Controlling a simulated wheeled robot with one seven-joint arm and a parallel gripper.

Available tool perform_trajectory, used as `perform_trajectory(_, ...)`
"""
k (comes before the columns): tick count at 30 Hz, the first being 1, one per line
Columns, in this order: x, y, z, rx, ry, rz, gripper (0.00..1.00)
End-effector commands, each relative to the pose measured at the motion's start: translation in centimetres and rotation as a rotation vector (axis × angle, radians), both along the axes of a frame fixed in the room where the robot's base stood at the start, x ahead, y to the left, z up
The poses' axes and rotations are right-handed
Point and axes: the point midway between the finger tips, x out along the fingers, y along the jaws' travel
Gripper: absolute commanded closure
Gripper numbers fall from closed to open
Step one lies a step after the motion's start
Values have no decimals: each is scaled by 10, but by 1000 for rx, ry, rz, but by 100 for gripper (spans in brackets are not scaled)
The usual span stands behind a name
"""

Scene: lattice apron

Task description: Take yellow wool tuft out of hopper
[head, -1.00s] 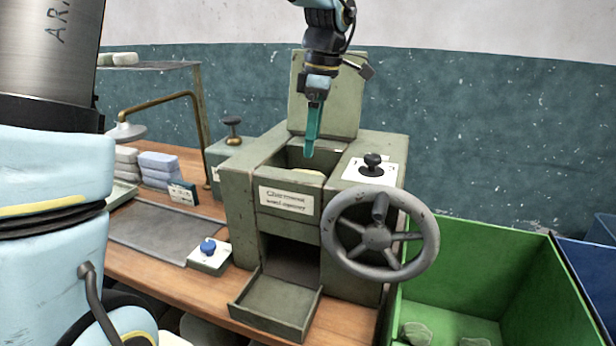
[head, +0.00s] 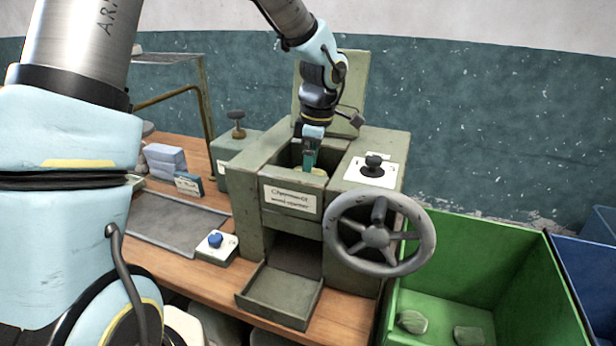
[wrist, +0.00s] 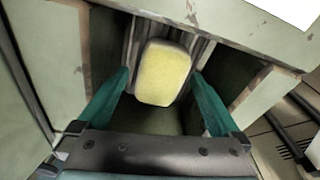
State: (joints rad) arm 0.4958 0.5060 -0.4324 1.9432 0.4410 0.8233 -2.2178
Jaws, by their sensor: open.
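The yellow wool tuft (wrist: 164,73) is a pale yellow rounded block inside the hopper, seen in the wrist view between my fingers and beyond their tips. In the head view a small pale part of it (head: 319,171) shows beside my fingers. The hopper (head: 282,160) is the open top of the green-grey machine, its lid raised at the back. My gripper (wrist: 164,82) is open, with teal fingers on either side of the tuft; contact is not visible. In the head view my gripper (head: 309,160) points down into the hopper opening.
A large handwheel (head: 376,236) is on the machine's front right, beside a black knob (head: 373,163) on a white plate. An open tray (head: 280,293) sticks out below. A green bin (head: 440,300) holding pale lumps stands right. Blue-grey blocks (head: 165,160) are stacked left.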

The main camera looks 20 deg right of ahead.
Motion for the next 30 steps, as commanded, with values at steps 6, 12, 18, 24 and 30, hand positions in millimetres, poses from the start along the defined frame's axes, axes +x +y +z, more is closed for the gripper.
perform_trajectory(6,0,0,0,0,0,0,19)
perform_trajectory(12,0,0,0,0,0,0,42)
perform_trajectory(18,0,0,0,0,0,0,64)
perform_trajectory(24,0,0,0,0,0,0,82)
perform_trajectory(30,0,0,2,0,-1,0,82)
